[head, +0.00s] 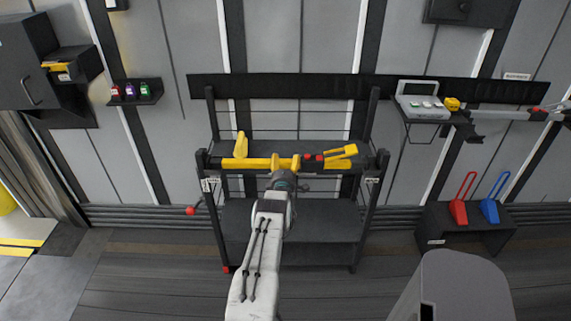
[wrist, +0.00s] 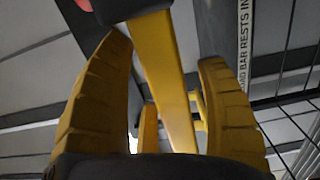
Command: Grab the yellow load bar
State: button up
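The yellow load bar (head: 240,163) lies across the upper part of a dark rack, with a red and black section and yellow handle pieces (head: 341,156) at its right. My gripper (head: 284,163) is at the middle of the bar, reaching it from the front. In the wrist view, the bar (wrist: 167,80) runs between my gripper's yellow fingers (wrist: 170,100). The fingers are spread, and gaps show on both sides of the bar. Contact is not visible. The gripper's palm hides the lower end of the view.
The dark rack (head: 218,238) has lower shelves and posts close around the bar. A shelf with a grey device (head: 422,104) is at the right. Red (head: 459,210) and blue (head: 490,209) chock-like items stand on a low stand. Small bottles (head: 131,91) sit on a wall shelf.

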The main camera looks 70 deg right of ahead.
jog(key=c, duration=1.2)
jog(key=shift+d+r, duration=0.15)
jog(key=shift+r, duration=0.1)
jog(key=shift+r, duration=0.15)
